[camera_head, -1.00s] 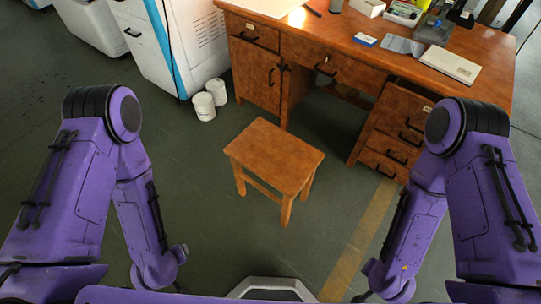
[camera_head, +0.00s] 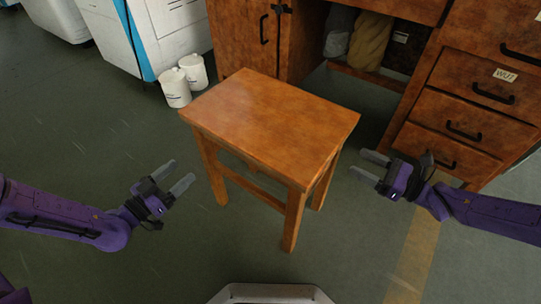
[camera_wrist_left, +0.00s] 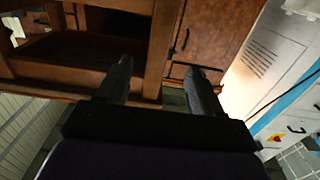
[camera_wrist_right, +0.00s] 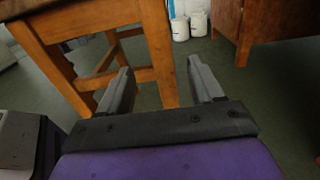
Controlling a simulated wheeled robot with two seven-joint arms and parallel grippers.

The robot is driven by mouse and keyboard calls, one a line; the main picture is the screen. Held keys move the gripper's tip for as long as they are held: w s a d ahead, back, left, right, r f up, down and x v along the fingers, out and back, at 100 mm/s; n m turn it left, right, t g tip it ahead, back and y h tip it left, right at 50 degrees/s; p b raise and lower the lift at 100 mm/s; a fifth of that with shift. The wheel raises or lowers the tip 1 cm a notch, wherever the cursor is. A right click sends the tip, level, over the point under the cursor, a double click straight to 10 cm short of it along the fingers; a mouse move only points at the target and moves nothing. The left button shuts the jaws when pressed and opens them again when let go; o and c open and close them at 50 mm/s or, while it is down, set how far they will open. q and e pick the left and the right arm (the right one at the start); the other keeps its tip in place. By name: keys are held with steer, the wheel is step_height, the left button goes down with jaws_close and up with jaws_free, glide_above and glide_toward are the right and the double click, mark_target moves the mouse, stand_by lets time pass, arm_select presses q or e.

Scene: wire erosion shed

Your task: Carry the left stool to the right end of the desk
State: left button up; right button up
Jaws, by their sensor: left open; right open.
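A brown wooden stool (camera_head: 270,122) stands upright on the floor in front of the desk (camera_head: 465,85), in the middle of the head view. My left gripper (camera_head: 182,174) is open and empty, just left of the stool and apart from it. My right gripper (camera_head: 361,166) is open and empty, just right of the stool and apart from it. The left wrist view shows the stool's legs and rails (camera_wrist_left: 158,45) close beyond the fingers. The right wrist view shows a stool leg (camera_wrist_right: 157,50) just beyond the fingers. Only one stool is visible.
Two white tubs (camera_head: 176,88) stand on the floor behind the stool at left. A white and blue cabinet (camera_head: 165,35) is behind them. The desk's drawers (camera_head: 465,128) rise at the right. The floor in front of the stool is clear, with a yellow stripe (camera_head: 415,255).

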mark_target(202, 153)
arm_select(q)
steer(key=shift+r, duration=0.15)
arm_select(e)
steer(key=shift+d+r, duration=0.1)
steer(key=shift+r, duration=0.15)
arm_select(q)
steer(key=shift+d, duration=0.1)
steer(key=x, duration=1)
steer(key=shift+w+d, duration=0.1)
steer(key=shift+w, duration=0.15)
arm_select(e)
steer(key=x, duration=1)
steer(key=shift+w+a, duration=0.2)
steer(key=shift+a, duration=0.05)
arm_select(q)
jaws_close()
arm_select(e)
jaws_close()
steer(key=shift+d, duration=0.1)
